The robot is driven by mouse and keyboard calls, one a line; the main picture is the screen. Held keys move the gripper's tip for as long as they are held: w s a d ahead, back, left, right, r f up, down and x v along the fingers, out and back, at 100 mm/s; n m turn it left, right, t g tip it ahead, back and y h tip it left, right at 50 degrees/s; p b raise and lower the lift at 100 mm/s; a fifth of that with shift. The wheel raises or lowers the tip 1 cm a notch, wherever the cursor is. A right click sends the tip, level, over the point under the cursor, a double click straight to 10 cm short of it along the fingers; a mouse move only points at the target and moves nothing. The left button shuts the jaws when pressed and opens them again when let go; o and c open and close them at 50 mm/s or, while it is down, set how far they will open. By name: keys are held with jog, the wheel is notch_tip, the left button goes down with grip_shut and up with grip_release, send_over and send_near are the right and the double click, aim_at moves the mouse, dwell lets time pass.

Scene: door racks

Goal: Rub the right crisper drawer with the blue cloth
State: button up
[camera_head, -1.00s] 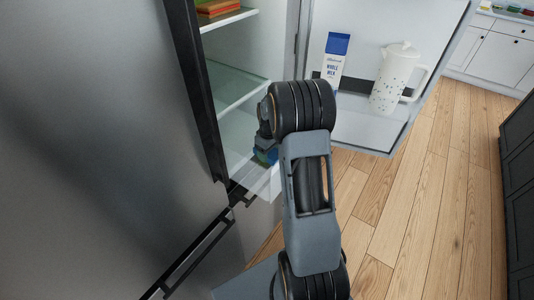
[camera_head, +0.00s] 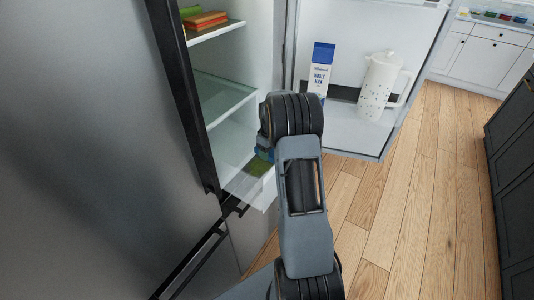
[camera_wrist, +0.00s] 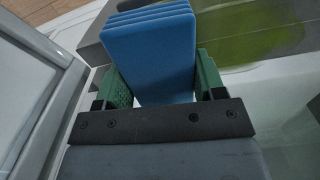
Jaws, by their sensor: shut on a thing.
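In the wrist view, my gripper (camera_wrist: 163,82) is shut on the blue cloth (camera_wrist: 150,40), a folded blue block between its green fingers. Whether the cloth touches the drawer is unclear. In the head view, the clear crisper drawer (camera_head: 240,187) sticks out at the bottom of the open fridge, and the green patch also shows there (camera_head: 260,167). My arm hides most of my gripper and part of the drawer.
The fridge door stands open at the right, with a milk carton (camera_head: 319,72) and a white pitcher (camera_head: 380,85) on its shelf. Glass shelves (camera_head: 220,98) are above the drawer. A dark cabinet (camera_head: 515,170) is at far right, with clear wooden floor (camera_head: 410,190) between.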

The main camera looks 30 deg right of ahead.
aim_at(251, 170)
jog(key=shift+w+d+f, duration=0.1)
jog(key=shift+d+f, duration=0.05)
jog(key=shift+d, duration=0.2)
jog(key=shift+w, duration=0.1)
jog(key=shift+w+a, duration=0.4)
jog(key=shift+w, duration=0.2)
jog(key=shift+s+a+r, duration=0.1)
jog(key=shift+s+a, duration=0.25)
jog(key=shift+a, duration=0.4)
jog(key=shift+s+a+r, duration=0.1)
jog(key=shift+s+a, duration=0.25)
jog(key=shift+a, duration=0.4)
jog(key=shift+s+a+f+b, duration=0.15)
jog(key=shift+s+a, duration=0.35)
jog(key=shift+a, duration=0.65)
jog(key=shift+s+a+r+b, duration=0.15)
jog(key=shift+s+a, duration=0.4)
jog(key=shift+a, duration=0.55)
jog(key=shift+s+a+f+b, duration=0.15)
jog(key=shift+s+a, duration=0.35)
jog(key=shift+a, duration=0.65)
jog(key=shift+a, duration=0.1)
